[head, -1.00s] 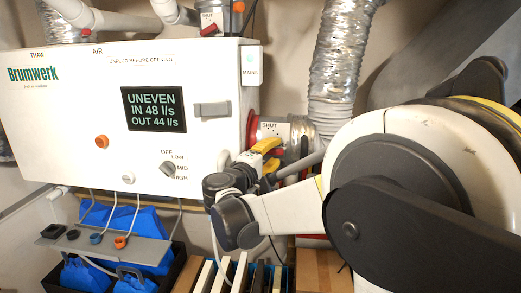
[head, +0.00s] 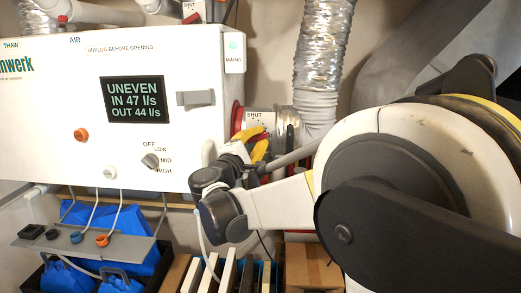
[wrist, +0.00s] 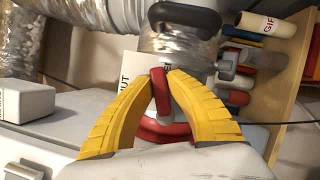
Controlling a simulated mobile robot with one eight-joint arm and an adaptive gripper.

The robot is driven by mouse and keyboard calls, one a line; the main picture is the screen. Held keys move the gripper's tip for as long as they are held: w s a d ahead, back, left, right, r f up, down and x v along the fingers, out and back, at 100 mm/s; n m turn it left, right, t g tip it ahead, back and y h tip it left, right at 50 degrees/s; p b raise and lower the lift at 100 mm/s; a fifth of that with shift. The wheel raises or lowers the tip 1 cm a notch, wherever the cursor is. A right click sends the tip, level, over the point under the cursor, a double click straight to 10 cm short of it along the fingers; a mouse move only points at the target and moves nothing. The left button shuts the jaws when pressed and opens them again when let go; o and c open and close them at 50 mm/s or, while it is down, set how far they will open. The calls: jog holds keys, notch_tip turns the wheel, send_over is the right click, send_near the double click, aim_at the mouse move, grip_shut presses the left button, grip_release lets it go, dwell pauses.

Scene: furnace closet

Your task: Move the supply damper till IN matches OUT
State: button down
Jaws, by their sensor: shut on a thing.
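The white unit's display (head: 134,101) reads UNEVEN, IN 47 l/s, OUT 44 l/s. A damper collar (head: 258,118) marked SHUT sits on the unit's right side, below a silver flexible duct. My gripper (head: 256,147) is at this collar, its yellow fingers partly hidden by my own wrist in the head view. In the wrist view my gripper (wrist: 160,82) is shut on a red damper lever (wrist: 160,100), its fingertips on either side of it. The collar's scale is mostly hidden behind the fingers, so the lever's exact setting cannot be read.
A second SHUT-marked collar with a red lever (head: 190,17) is on top of the unit. The speed knob (head: 150,160) and a grey latch (head: 195,98) are on the front. A shelf with plugs (head: 90,240) and blue bags (head: 122,284) are below. A cardboard box (head: 312,268) stands below my arm.

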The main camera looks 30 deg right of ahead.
jog(key=shift+r+n, duration=0.2)
jog(key=shift+n, duration=0.3)
jog(key=c, duration=1.3)
grip_release()
jog(key=shift+c, duration=0.2)
jog(key=v, duration=1.2)
jog(key=shift+f, duration=0.2)
